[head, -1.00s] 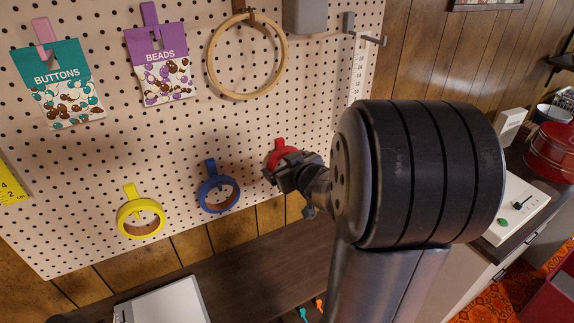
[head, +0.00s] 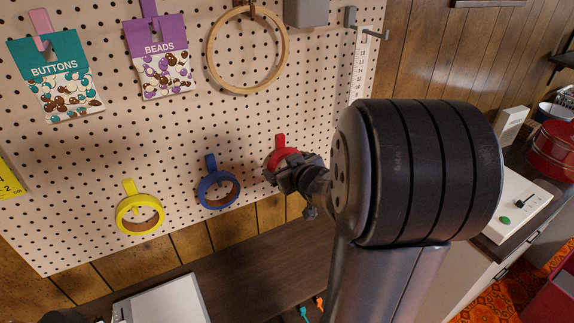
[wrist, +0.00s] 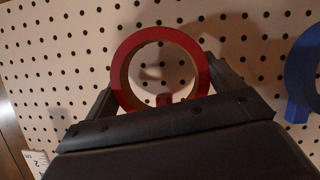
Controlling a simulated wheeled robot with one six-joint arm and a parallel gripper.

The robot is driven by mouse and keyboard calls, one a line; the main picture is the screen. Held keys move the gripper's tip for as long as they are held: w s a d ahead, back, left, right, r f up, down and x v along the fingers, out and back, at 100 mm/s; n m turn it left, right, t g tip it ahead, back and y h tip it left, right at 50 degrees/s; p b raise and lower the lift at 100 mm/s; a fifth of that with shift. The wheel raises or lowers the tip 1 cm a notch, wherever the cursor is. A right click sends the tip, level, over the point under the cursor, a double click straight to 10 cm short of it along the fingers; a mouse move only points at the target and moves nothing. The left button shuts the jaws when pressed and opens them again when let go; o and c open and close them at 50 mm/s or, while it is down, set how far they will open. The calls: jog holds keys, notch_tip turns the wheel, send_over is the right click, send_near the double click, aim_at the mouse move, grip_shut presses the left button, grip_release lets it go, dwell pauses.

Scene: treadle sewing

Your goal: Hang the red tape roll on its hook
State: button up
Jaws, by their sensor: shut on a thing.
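The red tape roll (head: 283,156) is in my gripper (head: 282,172), close to the pegboard and right of the blue roll. In the wrist view the red roll (wrist: 119,70) stands between my two fingers (wrist: 159,76), one on each side of its rim. The red hook (head: 280,141) shows on the board just above the roll in the head view. In the wrist view a small red piece of the hook (wrist: 163,99) shows inside the ring's opening, at its lower edge. I cannot tell whether the ring rests on the hook. My gripper hides the roll's lower part in the head view.
A blue roll (head: 203,189) and a yellow roll (head: 122,215) hang on hooks to the left. A wooden hoop (head: 211,58) and packets of beads (head: 163,72) and buttons (head: 56,85) hang above. A dark tabletop (head: 260,262) lies below the board.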

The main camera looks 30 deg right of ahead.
jog(key=o, duration=0.8)
jog(key=p+v, duration=0.3)
jog(key=v, duration=0.7)
jog(key=shift+s, duration=0.4)
jog(key=shift+w, duration=0.1)
